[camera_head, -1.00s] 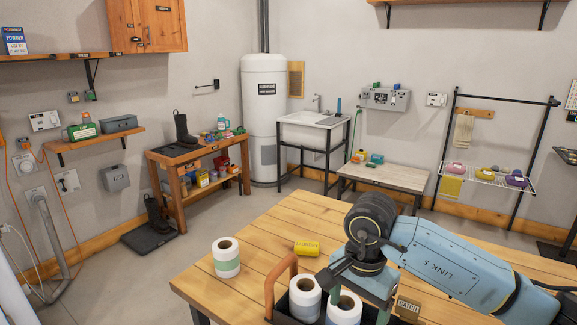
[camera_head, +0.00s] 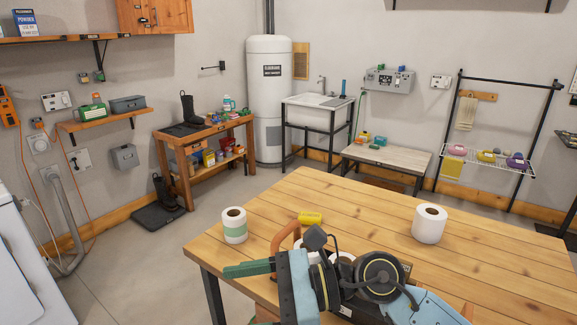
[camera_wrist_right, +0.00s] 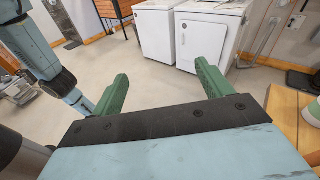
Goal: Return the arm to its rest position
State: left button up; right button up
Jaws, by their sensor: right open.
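My right arm comes in from the bottom right of the head view. Its gripper (camera_head: 235,270) points left, low over the table's front part. In the right wrist view the two green fingers of the gripper (camera_wrist_right: 161,72) are spread apart with nothing between them, over open floor. My left gripper is not in view. A blue arm link of mine shows at the left of the wrist view.
A caddy with rolls is mostly hidden behind my wrist. White appliances (camera_wrist_right: 210,38) stand beyond clear floor.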

notch_tip(320, 180, up, 6)
jog(key=w+d+m+t+y, duration=0.1)
jog(key=d+m+t+y, duration=0.1)
jog(key=m+t+y, duration=0.5)
jog(key=w+d+m+t+h, duration=0.3)
jog(key=d+m+t+h, duration=0.3)
jog(key=m, duration=0.5)
jog(key=w+d+m+t+h, duration=0.3)
jog(key=m+t, duration=0.4)
jog(key=m, duration=0.3)
jog(key=s+d+f+m+g+h, duration=0.2)
jog(key=d+f+m+g+h, duration=0.1)
jog(key=d+f+m+h, duration=1.4)
jog(key=s+f+m+g+y, duration=0.1)
jog(key=s+f+m+g, duration=0.5)
jog(key=s, duration=0.5)
jog(key=s+f+m+g+y, duration=0.25)
jog(key=s+f+g, duration=0.4)
jog(key=s, duration=0.35)
notch_tip(320, 180, down, 25)
jog(key=s, duration=0.1)
jog(key=s+d+f+g, duration=0.1)
jog(key=s+f, duration=0.7)
jog(key=s+d+f+g, duration=0.1)
jog(key=s+d+f, duration=0.1)
jog(key=s+f, duration=0.5)
jog(key=shift+s+d+f+h+b, duration=0.3)
jog(key=shift+s+f+h+b, duration=0.15)
jog(key=shift+s, duration=0.55)
